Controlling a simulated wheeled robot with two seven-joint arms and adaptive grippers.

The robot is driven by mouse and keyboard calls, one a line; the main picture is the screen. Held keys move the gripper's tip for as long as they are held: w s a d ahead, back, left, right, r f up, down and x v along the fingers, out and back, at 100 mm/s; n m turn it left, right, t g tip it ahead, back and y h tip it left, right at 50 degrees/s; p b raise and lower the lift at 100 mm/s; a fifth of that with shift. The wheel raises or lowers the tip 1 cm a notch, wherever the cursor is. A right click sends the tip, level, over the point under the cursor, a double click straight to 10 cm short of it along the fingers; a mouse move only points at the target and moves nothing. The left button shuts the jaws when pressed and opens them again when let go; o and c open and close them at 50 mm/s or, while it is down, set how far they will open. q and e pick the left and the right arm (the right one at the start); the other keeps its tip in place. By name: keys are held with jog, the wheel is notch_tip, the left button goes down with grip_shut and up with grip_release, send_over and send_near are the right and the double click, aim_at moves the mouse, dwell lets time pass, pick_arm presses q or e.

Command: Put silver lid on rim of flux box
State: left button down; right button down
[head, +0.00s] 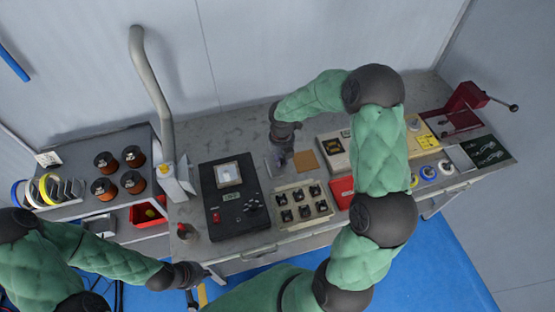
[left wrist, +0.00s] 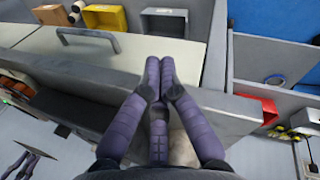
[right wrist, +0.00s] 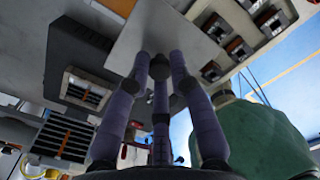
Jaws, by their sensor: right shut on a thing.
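My right gripper (head: 281,153) reaches down over the bench, between the black control unit (head: 232,210) and a brown square. In the right wrist view its fingertips (right wrist: 160,58) are shut on a flat light-grey plate (right wrist: 157,28), which looks like the silver lid. The lid is mostly hidden by the hand in the head view. A pale square shape (head: 274,166) shows beside the fingers; I cannot tell whether it is the lid or the flux box. My left gripper (head: 204,273) is at the bench's front edge, empty, with its fingertips (left wrist: 160,66) together.
A beige tray (head: 319,210) with several black parts stands in front of the right gripper. Copper spools (head: 106,162) stand on the left shelf. A red bin (head: 150,211) sits below. A drawer handle (left wrist: 88,40) is near the left gripper. The back of the bench is clear.

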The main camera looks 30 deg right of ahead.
jog(key=w+f, duration=0.2)
jog(key=w+d+f, duration=0.1)
jog(key=w+f, duration=0.1)
jog(key=w+d+f, duration=0.1)
jog(key=w+f, duration=0.1)
jog(key=shift+d+f+b, duration=0.1)
jog(key=shift+f+b, duration=0.2)
jog(key=shift+w+f, duration=0.1)
jog(key=shift+f, duration=1.45)
jog(key=shift+f, duration=0.1)
jog(key=c, duration=1.1)
grip_release()
jog(key=shift+f, duration=0.1)
notch_tip(320, 180, up, 12)
jog(key=shift+r+p, duration=0.2)
jog(key=shift+p, duration=0.2)
